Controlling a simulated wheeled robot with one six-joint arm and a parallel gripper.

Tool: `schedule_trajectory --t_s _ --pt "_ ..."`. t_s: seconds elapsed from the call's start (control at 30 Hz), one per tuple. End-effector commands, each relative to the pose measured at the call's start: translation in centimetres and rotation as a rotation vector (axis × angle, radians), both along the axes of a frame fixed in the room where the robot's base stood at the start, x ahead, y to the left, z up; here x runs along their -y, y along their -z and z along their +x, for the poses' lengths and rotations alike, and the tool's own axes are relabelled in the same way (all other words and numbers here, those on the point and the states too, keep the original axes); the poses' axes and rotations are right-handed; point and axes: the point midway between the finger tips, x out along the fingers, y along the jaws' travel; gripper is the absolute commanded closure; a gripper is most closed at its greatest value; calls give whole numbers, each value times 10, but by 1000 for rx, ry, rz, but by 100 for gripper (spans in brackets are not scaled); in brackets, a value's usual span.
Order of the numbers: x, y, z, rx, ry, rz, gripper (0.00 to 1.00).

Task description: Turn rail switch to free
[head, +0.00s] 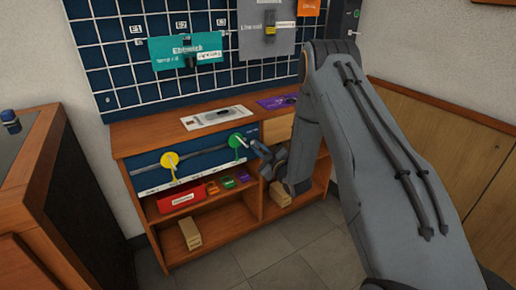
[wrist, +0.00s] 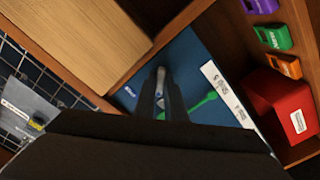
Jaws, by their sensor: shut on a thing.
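A dark blue panel (head: 203,158) on the cabinet front carries a yellow round switch (head: 169,161) and a green round switch (head: 237,141), each with a pale handle. I cannot read which one is labelled as the rail switch. My gripper (head: 256,148) is at the green switch, just to its right. In the wrist view my gripper (wrist: 163,94) is shut on the green switch's grey handle (wrist: 160,78), in front of the panel (wrist: 193,62). The green switch's flat arm (wrist: 205,102) shows to the right. My fingers hide most of its body.
A shelf below the panel holds a red box (head: 181,200) and orange, green and purple padlock-like blocks. Cardboard-coloured boxes (head: 190,233) stand lower. A gridded wall board (head: 120,50) with cards rises behind. A wooden bench (head: 30,170) stands left.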

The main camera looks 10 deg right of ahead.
Motion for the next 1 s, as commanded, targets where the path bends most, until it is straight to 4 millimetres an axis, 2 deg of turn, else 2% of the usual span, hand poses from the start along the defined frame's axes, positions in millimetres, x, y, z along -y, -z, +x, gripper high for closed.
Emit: schedule_trajectory --t_s 1.0 --pt "-1 1 -1 -287 1 879 100"
